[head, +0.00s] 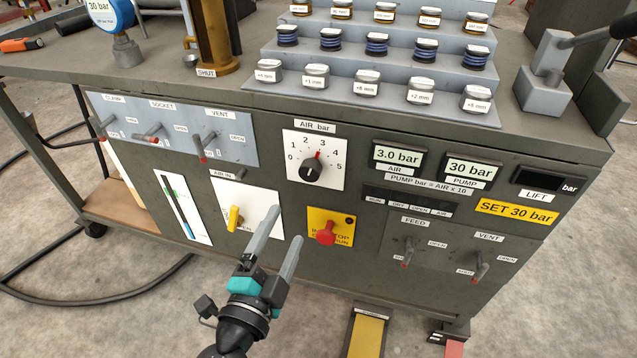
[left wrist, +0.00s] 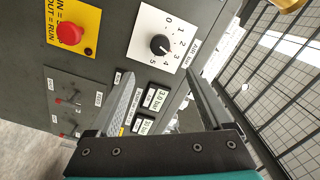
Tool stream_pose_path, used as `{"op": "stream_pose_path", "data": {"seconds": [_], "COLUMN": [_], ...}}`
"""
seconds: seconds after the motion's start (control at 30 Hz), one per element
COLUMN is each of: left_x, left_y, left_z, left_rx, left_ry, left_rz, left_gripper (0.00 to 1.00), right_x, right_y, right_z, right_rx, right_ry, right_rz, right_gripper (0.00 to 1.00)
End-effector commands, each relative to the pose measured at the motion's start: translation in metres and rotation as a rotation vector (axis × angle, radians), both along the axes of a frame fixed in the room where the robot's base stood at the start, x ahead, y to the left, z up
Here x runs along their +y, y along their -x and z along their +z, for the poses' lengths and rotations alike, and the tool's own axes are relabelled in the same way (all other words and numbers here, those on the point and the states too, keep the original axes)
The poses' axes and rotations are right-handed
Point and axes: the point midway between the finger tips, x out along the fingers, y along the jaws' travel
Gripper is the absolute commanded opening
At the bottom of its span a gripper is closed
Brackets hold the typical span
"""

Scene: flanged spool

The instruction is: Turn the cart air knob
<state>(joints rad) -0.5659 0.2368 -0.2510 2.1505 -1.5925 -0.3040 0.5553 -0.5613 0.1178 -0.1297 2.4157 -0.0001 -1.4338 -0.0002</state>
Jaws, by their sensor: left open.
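The air knob (head: 311,170) is a round black dial on a white plate under the label "AIR bar", with a scale from 0 to 5. Its red pointer is at 3. The knob also shows in the left wrist view (left wrist: 160,45), beyond the fingers and apart from them. My left gripper (head: 281,225) is open and empty, in front of the panel, below and left of the knob. Its two fingers show in the left wrist view (left wrist: 165,76). The air display (head: 398,156) reads 3.0 bar and the pump display (head: 470,168) 30 bar. My right gripper is not in view.
A red stop button (head: 325,233) on a yellow plate sits below the knob, close to my fingers. A yellow air-in lever (head: 235,217) is left of them. Valve levers (head: 205,150) stick out at the upper left. A yellow sign (head: 516,212) says "SET 30 bar".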

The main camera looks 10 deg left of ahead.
Motion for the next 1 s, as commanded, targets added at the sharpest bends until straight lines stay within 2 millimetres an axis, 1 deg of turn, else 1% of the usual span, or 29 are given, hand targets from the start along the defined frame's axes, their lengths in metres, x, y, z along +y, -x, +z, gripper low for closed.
{"op": "stream_pose_path", "data": {"seconds": [0.13, 0.27, 0.4, 0.6, 0.8, 1.0], "left_x": [0.000, -0.001, -0.002, -0.003, -0.004, -0.005], "left_y": [-0.010, -0.027, -0.049, -0.081, -0.112, -0.137], "left_z": [0.003, 0.004, 0.004, 0.003, 0.002, 0.001], "left_rx": [-0.004, -0.005, -0.004, -0.003, -0.004, -0.001], "left_ry": [0.000, 0.000, 0.000, 0.001, 0.000, 0.000], "left_rz": [0.000, 0.001, 0.000, 0.000, 0.000, 0.000], "left_gripper": [0.83, 0.83, 0.83, 0.83, 0.83, 0.83], "right_x": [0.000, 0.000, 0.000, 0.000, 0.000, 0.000], "right_y": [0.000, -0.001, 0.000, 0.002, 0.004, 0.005], "right_z": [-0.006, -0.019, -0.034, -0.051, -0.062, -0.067], "right_rx": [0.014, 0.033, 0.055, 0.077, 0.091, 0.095], "right_ry": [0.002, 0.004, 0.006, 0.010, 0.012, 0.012], "right_rz": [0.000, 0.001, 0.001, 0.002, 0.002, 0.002], "right_gripper": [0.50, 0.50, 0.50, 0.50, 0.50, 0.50]}}
